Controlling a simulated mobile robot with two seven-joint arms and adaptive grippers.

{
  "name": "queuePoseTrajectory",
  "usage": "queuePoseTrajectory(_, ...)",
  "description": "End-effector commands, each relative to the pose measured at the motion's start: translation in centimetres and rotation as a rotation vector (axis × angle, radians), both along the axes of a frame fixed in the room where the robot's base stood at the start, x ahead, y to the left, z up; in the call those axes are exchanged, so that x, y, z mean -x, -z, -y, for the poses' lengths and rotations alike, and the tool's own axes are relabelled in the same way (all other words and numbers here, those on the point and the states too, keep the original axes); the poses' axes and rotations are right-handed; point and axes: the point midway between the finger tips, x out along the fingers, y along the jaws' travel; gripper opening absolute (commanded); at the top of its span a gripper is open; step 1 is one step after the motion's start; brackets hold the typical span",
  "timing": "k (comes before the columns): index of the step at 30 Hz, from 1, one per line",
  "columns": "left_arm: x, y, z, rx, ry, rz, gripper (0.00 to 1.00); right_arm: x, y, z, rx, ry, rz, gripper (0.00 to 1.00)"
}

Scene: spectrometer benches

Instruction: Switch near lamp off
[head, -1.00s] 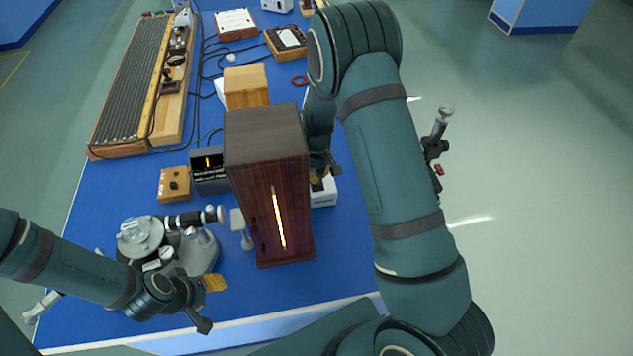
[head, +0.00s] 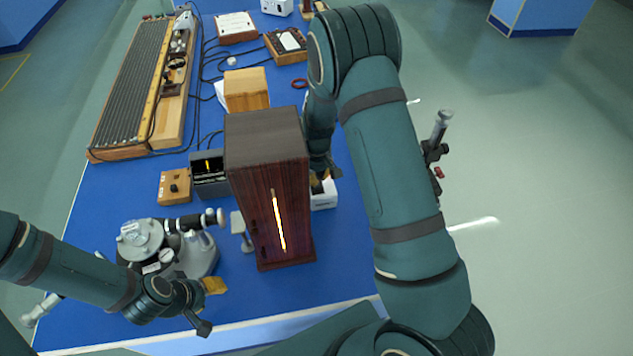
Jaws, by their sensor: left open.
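The lamp in a tall dark wooden housing (head: 267,190) stands upright near the front of the blue table. A bright slit glows in its front face. A small white box (head: 324,197) with a dark top part sits just behind its right side, partly hidden. My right gripper (head: 322,177) points down at that white box, partly hidden by the housing. I cannot tell whether it touches the box or how wide its jaws are. My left gripper (head: 209,306) is open and empty over the table's front edge, beside the spectrometer (head: 150,240).
A small dark display box (head: 210,180) and a wooden control box (head: 174,186) stand left of the housing. A light wooden block (head: 246,90) is behind it. A long ribbed rail (head: 135,90) and cables lie further left.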

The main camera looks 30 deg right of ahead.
Motion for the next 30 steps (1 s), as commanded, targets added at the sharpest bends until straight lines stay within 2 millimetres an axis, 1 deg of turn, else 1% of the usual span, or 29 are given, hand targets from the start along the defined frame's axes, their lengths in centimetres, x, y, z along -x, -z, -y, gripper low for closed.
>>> queuePoseTrajectory(11,0.00,0.04,0.01,0.000,0.000,0.000,0.47,0.00,0.05,0.00,0.000,0.000,0.000,0.00)
queuePoseTrajectory(30,0.00,0.71,0.01,0.000,0.000,0.000,0.47,0.00,0.92,0.01,0.000,0.000,0.000,0.00)
